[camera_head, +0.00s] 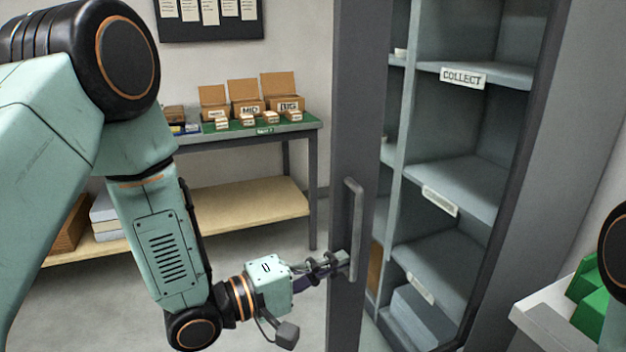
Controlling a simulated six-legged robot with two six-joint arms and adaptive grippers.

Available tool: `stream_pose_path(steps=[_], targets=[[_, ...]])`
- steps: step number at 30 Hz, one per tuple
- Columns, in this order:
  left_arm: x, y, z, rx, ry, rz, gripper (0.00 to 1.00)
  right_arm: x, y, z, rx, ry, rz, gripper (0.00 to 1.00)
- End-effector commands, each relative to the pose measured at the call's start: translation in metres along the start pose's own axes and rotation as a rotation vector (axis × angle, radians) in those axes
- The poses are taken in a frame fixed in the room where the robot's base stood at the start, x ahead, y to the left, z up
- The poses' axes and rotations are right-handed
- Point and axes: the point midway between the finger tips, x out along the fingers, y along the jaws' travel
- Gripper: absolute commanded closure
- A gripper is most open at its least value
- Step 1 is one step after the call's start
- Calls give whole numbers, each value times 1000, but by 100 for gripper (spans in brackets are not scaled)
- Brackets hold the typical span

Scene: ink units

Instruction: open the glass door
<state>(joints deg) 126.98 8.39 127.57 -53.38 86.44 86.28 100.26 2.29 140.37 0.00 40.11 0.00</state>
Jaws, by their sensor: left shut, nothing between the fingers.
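The glass door belongs to a tall grey cabinet. Its wide grey stile (359,100) stands upright right of centre, with a vertical bar handle (354,225) on it. Nothing shows held between the fingers. My right gripper is not in view; only a dark round part of my right arm shows at the right edge.
Cabinet shelves (455,185) show right of the stile, one labelled COLLECT (463,77). A table (315,122) with small cartons (245,95) stands behind, against the wall. Open grey floor (90,300) lies left.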

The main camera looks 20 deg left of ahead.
Motion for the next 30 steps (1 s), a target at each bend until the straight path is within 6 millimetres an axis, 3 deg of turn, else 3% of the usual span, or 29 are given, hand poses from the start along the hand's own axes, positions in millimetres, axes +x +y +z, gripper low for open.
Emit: stream_pose_path(steps=[30], targets=[[-2,0,7,-1,1,1,100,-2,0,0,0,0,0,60]])
